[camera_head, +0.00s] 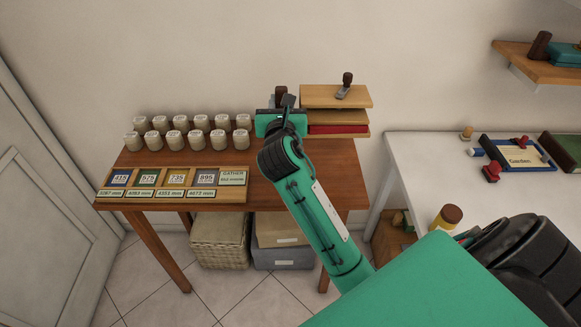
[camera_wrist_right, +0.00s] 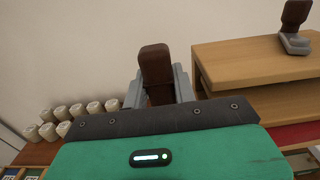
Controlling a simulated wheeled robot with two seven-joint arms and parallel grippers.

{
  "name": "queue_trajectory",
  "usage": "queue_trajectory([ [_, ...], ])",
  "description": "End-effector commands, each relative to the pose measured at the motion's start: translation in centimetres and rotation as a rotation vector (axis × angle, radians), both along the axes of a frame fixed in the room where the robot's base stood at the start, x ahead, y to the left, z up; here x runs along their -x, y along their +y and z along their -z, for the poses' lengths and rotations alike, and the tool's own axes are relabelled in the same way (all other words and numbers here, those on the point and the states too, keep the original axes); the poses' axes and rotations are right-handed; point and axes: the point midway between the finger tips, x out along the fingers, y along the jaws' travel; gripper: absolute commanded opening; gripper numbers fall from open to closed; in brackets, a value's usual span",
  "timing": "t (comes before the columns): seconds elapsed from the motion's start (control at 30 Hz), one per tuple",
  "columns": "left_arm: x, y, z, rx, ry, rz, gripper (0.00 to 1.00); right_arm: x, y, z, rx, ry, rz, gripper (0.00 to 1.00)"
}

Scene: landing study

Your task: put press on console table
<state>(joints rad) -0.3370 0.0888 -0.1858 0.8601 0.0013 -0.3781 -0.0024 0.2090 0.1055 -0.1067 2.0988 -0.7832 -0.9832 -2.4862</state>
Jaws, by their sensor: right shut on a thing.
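My right gripper (camera_head: 284,106) is over the back of the brown wooden table (camera_head: 280,168), which I take for the console table. In the right wrist view, the right gripper (camera_wrist_right: 158,90) is shut on a dark brown upright block (camera_wrist_right: 154,62), which I take for the press. Its top also shows as a dark brown press (camera_head: 281,92) behind the gripper in the head view. Its lower part is hidden, so I cannot tell whether it touches the table. My left gripper is not in view.
Right of the gripper, a wooden rack (camera_head: 322,91) bears a brown-handled metal tool (camera_head: 345,85); a red item (camera_head: 337,129) lies below. Several pale jars (camera_head: 180,137) and a card board (camera_head: 172,194) fill the table's left. A white desk (camera_head: 425,160) stands right.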

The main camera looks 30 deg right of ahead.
Motion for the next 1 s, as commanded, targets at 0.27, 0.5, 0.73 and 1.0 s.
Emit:
queue_trajectory([
  [0.27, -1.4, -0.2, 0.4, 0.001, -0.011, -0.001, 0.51, 0.1, 0.0, 7.4, 0.001, 0.006, 0.001, 0.00],
  [0.5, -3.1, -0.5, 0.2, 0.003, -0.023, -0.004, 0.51, 0.1, 0.0, 13.1, 0.000, 0.004, 0.000, 0.00],
  [0.73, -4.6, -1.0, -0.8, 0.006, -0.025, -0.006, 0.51, 0.0, 0.0, 15.0, 0.002, 0.001, 0.000, 0.00],
  [1.0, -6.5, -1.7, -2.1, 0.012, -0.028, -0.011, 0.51, 0.0, 0.0, 18.0, 0.001, 0.002, -0.001, 0.00],
])
